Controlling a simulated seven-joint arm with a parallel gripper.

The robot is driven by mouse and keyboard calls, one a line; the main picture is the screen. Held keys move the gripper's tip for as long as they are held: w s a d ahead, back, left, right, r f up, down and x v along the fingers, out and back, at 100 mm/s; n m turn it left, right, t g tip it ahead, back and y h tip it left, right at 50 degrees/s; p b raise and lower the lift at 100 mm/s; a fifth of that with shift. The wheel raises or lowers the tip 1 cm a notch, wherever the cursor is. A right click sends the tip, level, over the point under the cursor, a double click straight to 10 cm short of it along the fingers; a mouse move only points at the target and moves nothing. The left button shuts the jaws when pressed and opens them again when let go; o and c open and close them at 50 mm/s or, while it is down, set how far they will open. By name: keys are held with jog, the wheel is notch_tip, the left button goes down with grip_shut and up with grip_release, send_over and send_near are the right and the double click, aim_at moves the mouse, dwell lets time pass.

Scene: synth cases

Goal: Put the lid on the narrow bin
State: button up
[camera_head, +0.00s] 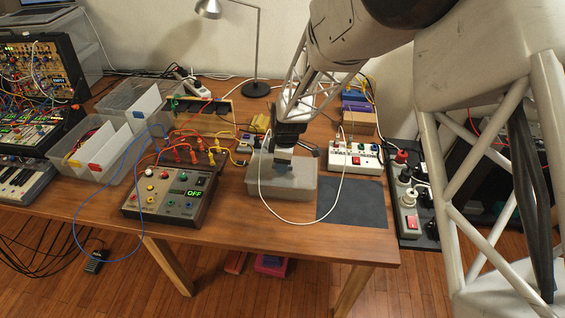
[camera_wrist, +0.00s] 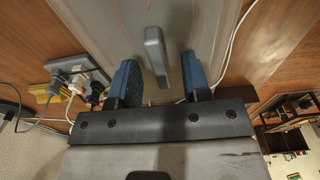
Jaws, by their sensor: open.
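A narrow grey translucent bin (camera_head: 284,209) stands on the table, left of a dark mat. A flat translucent lid (camera_wrist: 95,18) with a raised grey bar handle (camera_wrist: 155,48) fills the top of the wrist view. In the head view the lid appears to lie over the bin's top, but whether it is seated cannot be told. My gripper (camera_head: 283,166) points down over the bin. Its two blue fingers (camera_wrist: 158,72) are open, one on each side of the handle, with visible gaps and no clear contact.
A control box (camera_head: 170,196) with knobs and cables, and clear bins (camera_head: 78,172), stand to the left. A white cable (camera_head: 262,205) loops around the bin's front.

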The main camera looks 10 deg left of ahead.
jog(key=shift+d+r, duration=0.2)
jog(key=shift+r, duration=1.7)
jog(key=shift+d+r, duration=0.15)
jog(key=shift+r, duration=1.75)
jog(key=shift+d+r, duration=0.2)
jog(key=s+d+r+m+t, duration=0.1)
jog(key=s+d+r+m, duration=0.8)
jog(key=s+d+r, duration=0.55)
jog(key=s+d+r+m, duration=0.3)
jog(key=s+d, duration=0.3)
jog(key=s, duration=0.3)
jog(key=s+d+r+m+t+h, duration=0.1)
jog(key=s+d+r+m, duration=0.2)
jog(key=s+d+m, duration=0.3)
jog(key=s, duration=0.4)
jog(key=shift+d+t, duration=0.3)
